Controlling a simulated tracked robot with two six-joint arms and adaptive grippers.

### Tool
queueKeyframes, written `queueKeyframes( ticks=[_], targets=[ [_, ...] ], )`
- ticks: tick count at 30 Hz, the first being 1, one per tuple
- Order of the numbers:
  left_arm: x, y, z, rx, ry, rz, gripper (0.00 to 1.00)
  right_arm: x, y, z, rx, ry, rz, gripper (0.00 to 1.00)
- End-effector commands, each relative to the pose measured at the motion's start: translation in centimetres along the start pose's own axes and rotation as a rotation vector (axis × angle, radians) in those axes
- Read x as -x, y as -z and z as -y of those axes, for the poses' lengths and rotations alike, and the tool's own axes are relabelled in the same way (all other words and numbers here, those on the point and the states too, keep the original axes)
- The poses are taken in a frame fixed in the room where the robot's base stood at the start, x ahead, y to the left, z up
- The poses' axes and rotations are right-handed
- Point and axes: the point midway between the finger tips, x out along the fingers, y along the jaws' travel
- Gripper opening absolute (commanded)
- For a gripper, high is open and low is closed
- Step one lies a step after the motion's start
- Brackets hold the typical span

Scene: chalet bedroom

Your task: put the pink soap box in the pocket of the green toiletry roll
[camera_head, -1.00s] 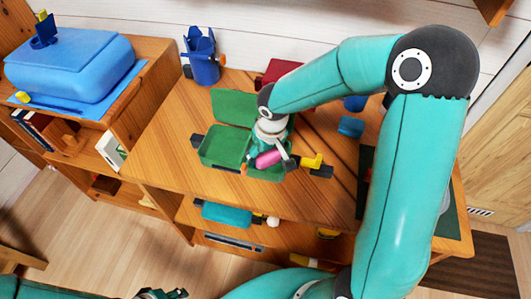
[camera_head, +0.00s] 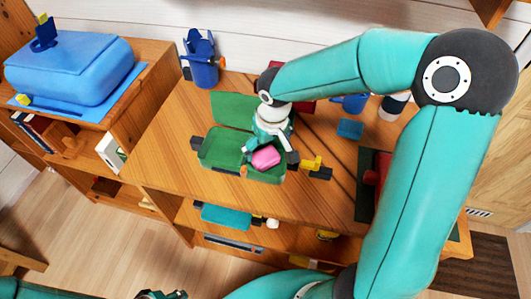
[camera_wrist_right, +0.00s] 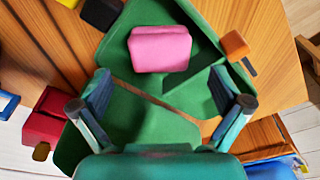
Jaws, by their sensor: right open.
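The green toiletry roll (camera_head: 220,147) lies unfolded on the wooden desk, its back panel (camera_head: 233,107) behind the front part. The pink soap box (camera_head: 265,157) is over the right-hand section of the front part. In the right wrist view the box (camera_wrist_right: 160,48) lies against the green surface beside a raised green edge; I cannot tell whether it is fully down in the pocket. My right gripper (camera_wrist_right: 163,82) is open, its fingers spread wide and apart from the box. My left gripper (camera_head: 162,295) only just shows at the bottom edge; its jaws are unclear.
A blue cup-like holder (camera_head: 202,60) stands behind the roll. A yellow block (camera_head: 311,163) is close to the roll's right end. A small blue block (camera_head: 350,128) and a dark green mat (camera_head: 366,190) are to the right. A blue case (camera_head: 70,65) sits on the left cabinet.

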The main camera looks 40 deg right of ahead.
Motion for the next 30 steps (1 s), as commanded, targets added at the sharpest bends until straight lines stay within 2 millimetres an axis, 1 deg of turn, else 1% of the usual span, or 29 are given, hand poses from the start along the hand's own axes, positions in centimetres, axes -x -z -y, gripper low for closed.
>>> queueKeyframes(
  ticks=[1, 6, 9, 12, 16, 30],
  targets=[
    [0.1, 0.0, 0.0, 0.0, 0.0, 0.0, 0.4, 1.3, 0.1, 0.1, 0.0, 0.002, -0.006, 1.0],
    [0.2, 0.0, -0.1, 0.0, 0.0, 0.0, 0.4, 4.5, 0.0, 0.1, 0.001, 0.002, -0.004, 1.0],
    [0.3, 0.0, -0.1, 0.0, 0.0, 0.0, 0.4, 5.8, 0.1, 0.0, 0.001, 0.001, -0.002, 1.0],
    [0.3, 0.0, -0.1, 0.0, 0.0, 0.0, 0.4, 6.6, 0.0, 0.1, 0.001, 0.001, 0.0, 1.0],
    [0.3, 0.0, -0.1, 0.0, 0.0, 0.0, 0.4, 7.0, 0.0, 0.1, 0.001, 0.001, 0.0, 1.0],
    [0.4, 0.0, -0.1, 0.0, 0.0, 0.0, 0.4, 7.1, 0.0, 0.0, 0.001, 0.001, 0.001, 1.0]
  ],
)
